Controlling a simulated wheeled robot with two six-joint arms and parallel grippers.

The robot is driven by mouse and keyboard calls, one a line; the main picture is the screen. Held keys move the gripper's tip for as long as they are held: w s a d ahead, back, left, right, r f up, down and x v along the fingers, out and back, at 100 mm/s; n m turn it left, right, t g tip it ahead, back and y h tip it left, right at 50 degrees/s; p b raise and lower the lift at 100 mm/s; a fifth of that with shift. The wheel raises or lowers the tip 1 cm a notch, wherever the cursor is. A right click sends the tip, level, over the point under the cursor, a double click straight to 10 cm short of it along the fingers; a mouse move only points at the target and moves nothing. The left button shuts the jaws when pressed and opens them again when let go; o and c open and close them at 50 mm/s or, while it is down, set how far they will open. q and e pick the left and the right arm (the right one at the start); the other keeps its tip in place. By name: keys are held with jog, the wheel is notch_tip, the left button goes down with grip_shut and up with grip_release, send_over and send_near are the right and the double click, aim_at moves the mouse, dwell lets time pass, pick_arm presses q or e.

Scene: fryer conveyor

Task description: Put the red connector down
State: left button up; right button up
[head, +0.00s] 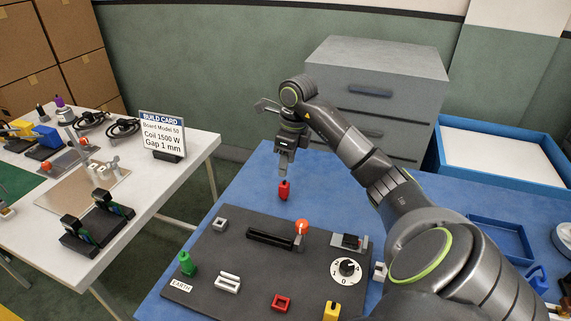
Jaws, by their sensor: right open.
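The red connector (284,189) stands upright on the blue table (258,172), just behind the dark board (222,252). My right gripper (283,171) points down directly above it. The gripper is open, with its fingertips close to the connector's top; whether they touch it I cannot tell. A red socket (281,303) shows at the front of the board. My left gripper is not in view.
The board carries a green connector (187,263), a red-knobbed lever (301,227), a dial (346,271) and a yellow connector (331,311). A build card (163,134) stands on the white table at left. Blue tabletop left of the red connector is clear.

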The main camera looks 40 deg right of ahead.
jog(key=shift+s+d+r+p, duration=0.1)
jog(key=shift+s+r+p, duration=0.05)
jog(key=shift+r+p, duration=0.65)
jog(key=shift+s+d+r+p, duration=0.1)
jog(key=shift+r+p, duration=0.35)
jog(key=shift+r, duration=0.65)
jog(key=shift+a+f, duration=0.1)
jog(key=shift+a, duration=0.05)
